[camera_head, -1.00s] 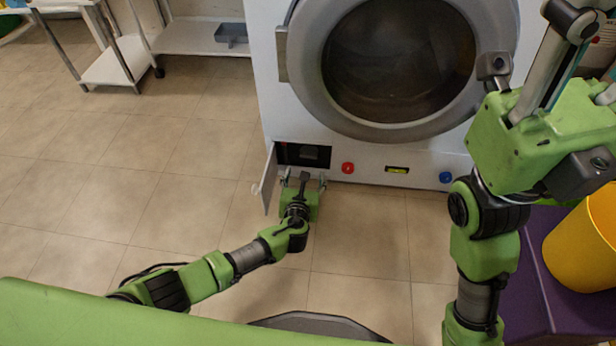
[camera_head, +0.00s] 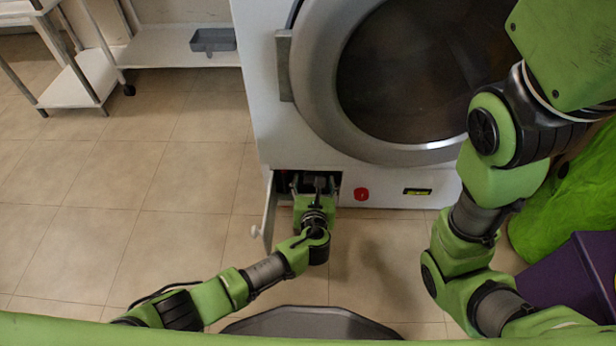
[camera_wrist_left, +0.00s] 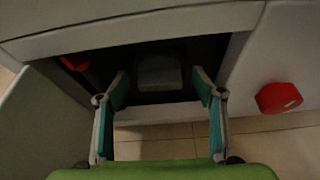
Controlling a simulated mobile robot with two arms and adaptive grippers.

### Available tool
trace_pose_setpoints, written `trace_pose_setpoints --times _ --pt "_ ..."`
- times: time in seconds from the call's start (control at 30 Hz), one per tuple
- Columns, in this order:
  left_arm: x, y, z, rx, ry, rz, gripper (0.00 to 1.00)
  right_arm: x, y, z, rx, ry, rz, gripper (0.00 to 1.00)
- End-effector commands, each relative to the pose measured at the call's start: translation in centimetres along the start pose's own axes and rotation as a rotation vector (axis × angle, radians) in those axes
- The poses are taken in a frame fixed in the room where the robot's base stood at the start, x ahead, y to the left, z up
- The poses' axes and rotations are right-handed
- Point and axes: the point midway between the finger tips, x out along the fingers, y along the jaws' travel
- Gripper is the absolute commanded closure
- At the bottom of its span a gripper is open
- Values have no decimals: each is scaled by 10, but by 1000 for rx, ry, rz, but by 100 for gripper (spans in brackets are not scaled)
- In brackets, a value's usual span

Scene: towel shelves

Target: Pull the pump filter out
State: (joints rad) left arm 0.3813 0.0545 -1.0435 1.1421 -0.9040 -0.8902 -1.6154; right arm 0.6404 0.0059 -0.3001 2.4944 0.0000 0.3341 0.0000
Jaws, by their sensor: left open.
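The pump filter (camera_wrist_left: 159,72) is a dark grey block inside the dark low compartment of the washing machine, between my finger tips in the left wrist view. My left gripper (camera_head: 314,184) is open at the compartment mouth, with one finger on each side of the filter in that view and a gap to it on both sides. The compartment flap (camera_head: 269,212) stands open to the left of the gripper. In the head view my gripper hides most of the compartment. My right arm shows at the right, but its fingers are outside the picture.
The washing machine (camera_head: 262,110) has a red knob (camera_head: 361,194) and a yellow-green level (camera_head: 417,191) on its lower front. A purple box (camera_head: 580,270) and a bright green thing (camera_head: 550,220) stand at the right. Floor at the left is clear; a shelf (camera_head: 160,52) stands behind.

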Motion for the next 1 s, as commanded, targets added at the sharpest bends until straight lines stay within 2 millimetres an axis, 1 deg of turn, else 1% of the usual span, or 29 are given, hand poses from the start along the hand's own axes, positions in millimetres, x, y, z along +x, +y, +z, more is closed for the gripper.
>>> trace_pose_setpoints --times 0.27,0.37,0.4,0.43,0.47,0.83,1.0 --pt "0 -1 0 0 0 0 38 1 0 -1 0 3 -1 53" --pt "0 -1 0 0 0 0 62 1 0 -1 0 2 -1 53" --pt "0 -1 0 0 0 0 72 1 0 -1 0 2 -1 53" --pt "0 -1 0 0 0 0 80 1 0 -1 0 2 -1 53" --pt "0 -1 0 0 0 0 83 1 0 -1 0 2 -1 53" --pt "0 0 0 0 -1 1 83 1 0 -1 0 3 -1 53" --pt "-7 0 -2 1 2 1 83 4 1 1 1 3 1 53"
